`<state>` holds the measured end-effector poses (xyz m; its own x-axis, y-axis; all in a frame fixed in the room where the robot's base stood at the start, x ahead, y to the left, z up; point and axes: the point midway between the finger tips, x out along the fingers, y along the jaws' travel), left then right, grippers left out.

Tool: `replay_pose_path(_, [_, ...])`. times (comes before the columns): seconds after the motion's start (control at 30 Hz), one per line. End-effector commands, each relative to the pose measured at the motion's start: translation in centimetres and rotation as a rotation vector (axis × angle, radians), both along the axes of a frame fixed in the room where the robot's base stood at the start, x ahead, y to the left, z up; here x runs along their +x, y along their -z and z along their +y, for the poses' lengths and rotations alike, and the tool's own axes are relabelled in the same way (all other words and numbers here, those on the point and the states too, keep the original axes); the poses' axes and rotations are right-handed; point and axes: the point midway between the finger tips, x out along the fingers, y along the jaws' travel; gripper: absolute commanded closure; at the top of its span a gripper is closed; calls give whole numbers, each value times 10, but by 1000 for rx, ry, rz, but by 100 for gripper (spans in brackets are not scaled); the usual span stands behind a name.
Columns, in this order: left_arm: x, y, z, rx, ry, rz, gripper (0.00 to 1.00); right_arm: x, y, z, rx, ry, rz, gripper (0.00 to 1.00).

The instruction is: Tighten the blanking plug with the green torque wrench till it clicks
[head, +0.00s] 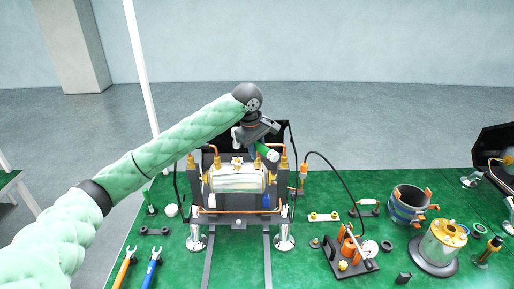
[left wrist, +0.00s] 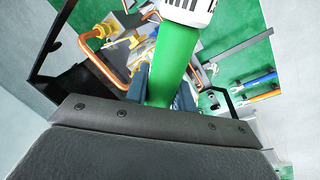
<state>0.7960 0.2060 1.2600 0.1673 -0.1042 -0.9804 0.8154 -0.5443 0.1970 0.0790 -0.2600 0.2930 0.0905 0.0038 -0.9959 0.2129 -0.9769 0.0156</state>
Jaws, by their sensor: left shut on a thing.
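My left gripper (head: 259,146) is shut on the green torque wrench (head: 268,153), above the back of the machine. In the left wrist view the wrench's green handle (left wrist: 172,65) runs between the two dark fingers (left wrist: 168,95). A white end with black markings shows at the top edge. The wrench is tilted in the head view, and I cannot tell whether its far end touches anything. The machine has a silver boiler (head: 238,179) with brass fittings and copper pipes. I cannot pick out the blanking plug for sure. My right gripper is not in view.
An orange-handled wrench (head: 125,268) and a blue-handled wrench (head: 154,267) lie at the front left of the green table. A dark plate with orange parts (head: 349,254), a banded cylinder (head: 407,206) and a brass-topped cylinder (head: 441,246) stand right. Black hoses arch beside the machine.

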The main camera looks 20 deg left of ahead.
Motion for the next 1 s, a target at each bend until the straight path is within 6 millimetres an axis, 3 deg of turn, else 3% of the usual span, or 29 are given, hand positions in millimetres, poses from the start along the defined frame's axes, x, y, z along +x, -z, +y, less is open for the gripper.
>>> replay_pose_path(0.6, [0, 39, 0, 0, 1, 1, 100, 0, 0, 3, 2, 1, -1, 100])
replay_pose_path(1.0, [0, 55, 0, -1, 1, 0, 100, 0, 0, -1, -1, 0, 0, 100])
